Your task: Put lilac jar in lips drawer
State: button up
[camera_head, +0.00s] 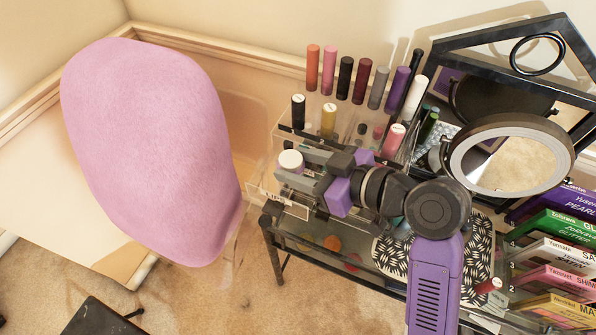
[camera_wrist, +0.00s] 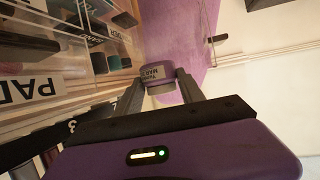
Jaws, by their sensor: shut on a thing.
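My gripper (camera_head: 296,172) is shut on a small jar (camera_head: 290,161), whose pale round top faces up in the head view. A clear drawer front (camera_head: 278,201) with a white label, partly readable as "LI", is just below and in front of the jar. My gripper hides much of the drawer behind that label. I cannot tell whether the jar is inside the drawer or above it.
Several lipstick tubes (camera_head: 345,78) stand upright behind my gripper. A round mirror (camera_head: 512,155) and a stack of labelled boxes (camera_head: 548,250) are at the right. A large pink chair back (camera_head: 150,150) fills the left. Clear compartments (camera_wrist: 98,45) are close by in the wrist view.

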jog(key=shift+f, duration=1.45)
jog(key=shift+f, duration=0.1)
jog(key=o, duration=1.1)
jog(key=shift+c, duration=0.2)
jog(key=v, duration=1.2)
jog(key=shift+b, duration=0.45)
jog(key=shift+d, duration=0.1)
